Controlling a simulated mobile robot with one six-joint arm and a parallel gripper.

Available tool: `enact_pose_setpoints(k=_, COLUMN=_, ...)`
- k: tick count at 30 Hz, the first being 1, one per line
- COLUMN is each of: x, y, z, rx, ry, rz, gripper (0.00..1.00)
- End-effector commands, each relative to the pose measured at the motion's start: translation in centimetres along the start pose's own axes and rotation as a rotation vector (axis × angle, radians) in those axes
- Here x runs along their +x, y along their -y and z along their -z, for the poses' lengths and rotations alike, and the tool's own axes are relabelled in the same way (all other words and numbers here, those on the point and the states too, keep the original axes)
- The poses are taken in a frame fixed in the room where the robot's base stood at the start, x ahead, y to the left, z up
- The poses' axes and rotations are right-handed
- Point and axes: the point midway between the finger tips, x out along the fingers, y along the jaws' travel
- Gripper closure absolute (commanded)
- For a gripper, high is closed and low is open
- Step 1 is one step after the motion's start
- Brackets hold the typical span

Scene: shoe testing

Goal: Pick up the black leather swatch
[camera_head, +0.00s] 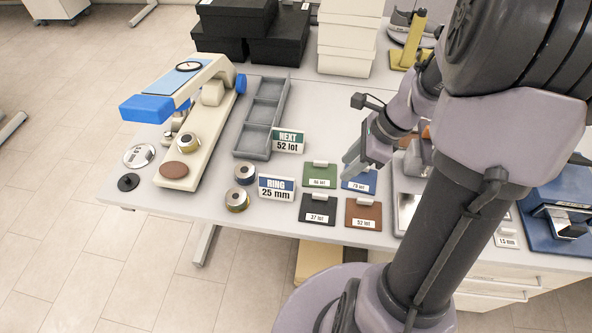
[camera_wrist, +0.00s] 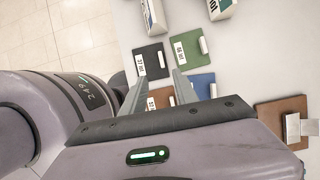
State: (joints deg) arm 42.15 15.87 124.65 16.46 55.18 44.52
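The black leather swatch (camera_head: 316,213) lies flat near the table's front edge, with a "27 lot" label and a small white tab on it. In the wrist view the black swatch (camera_wrist: 154,54) lies beyond my fingertips, toward the upper left. My gripper (camera_head: 351,160) is above the table by the green and blue swatches, up and right of the black one. In the wrist view my gripper (camera_wrist: 157,82) has its two fingers apart with nothing between them.
A green swatch (camera_head: 312,181), a blue swatch (camera_head: 353,187) and a brown swatch (camera_head: 353,222) lie close around the black one. The "RING 25 mm" sign (camera_head: 276,188) stands just left of it. A grey compartment tray (camera_head: 239,152) is farther left.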

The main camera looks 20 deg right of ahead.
Motion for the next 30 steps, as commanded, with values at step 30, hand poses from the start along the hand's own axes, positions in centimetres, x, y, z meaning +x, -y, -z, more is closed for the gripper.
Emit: enact_pose_setpoints(k=30, x=15.6, y=0.3, z=0.2, rx=-0.006, ry=-0.001, rz=-0.001, gripper=0.74)
